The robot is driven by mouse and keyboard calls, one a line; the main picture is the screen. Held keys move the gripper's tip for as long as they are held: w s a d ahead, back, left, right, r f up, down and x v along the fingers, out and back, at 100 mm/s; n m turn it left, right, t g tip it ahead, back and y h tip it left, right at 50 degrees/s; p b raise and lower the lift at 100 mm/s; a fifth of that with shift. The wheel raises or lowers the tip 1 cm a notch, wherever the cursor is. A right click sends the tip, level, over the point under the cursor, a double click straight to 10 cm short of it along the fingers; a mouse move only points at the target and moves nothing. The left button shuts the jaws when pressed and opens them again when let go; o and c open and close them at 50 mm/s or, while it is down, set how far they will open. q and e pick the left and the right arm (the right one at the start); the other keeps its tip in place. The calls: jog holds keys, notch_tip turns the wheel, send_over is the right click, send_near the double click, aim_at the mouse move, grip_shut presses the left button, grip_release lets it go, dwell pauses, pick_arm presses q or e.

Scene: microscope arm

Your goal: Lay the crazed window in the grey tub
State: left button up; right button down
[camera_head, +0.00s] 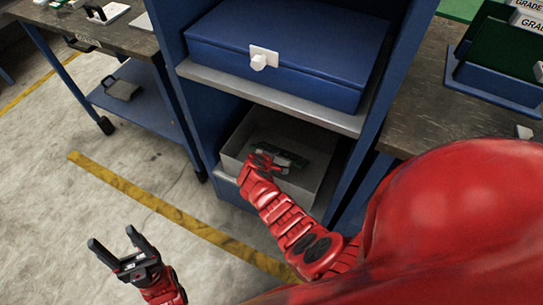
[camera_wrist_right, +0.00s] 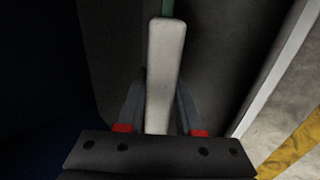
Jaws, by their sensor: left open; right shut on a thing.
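The grey tub (camera_head: 308,188) stands on the low shelf of the blue cabinet. My right gripper (camera_head: 268,162) is inside the tub's opening, shut on a pale bar-shaped grip with a dark green plate beyond it; I take this piece to be the crazed window (camera_head: 292,157). In the right wrist view the pale bar (camera_wrist_right: 164,70) stands between the two fingers, with a bit of green at its far end. No crazing can be made out, and whether the piece touches the tub floor cannot be told. My left gripper (camera_head: 113,242) is open and empty over the floor.
A blue drawer box (camera_head: 290,50) with a white knob sits on the shelf just above the tub. The cabinet's side posts flank the tub closely. A workbench (camera_head: 425,110) stands at right, a blue-framed cart (camera_head: 125,40) at left. The floor in front is clear.

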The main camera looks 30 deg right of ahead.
jog(key=shift+c, duration=2.4)
grip_release()
jog(key=shift+s+a+r, duration=0.25)
jog(key=shift+r, duration=0.05)
jog(key=p+v, duration=0.1)
jog(key=v, duration=1.5)
jog(key=shift+r, duration=0.15)
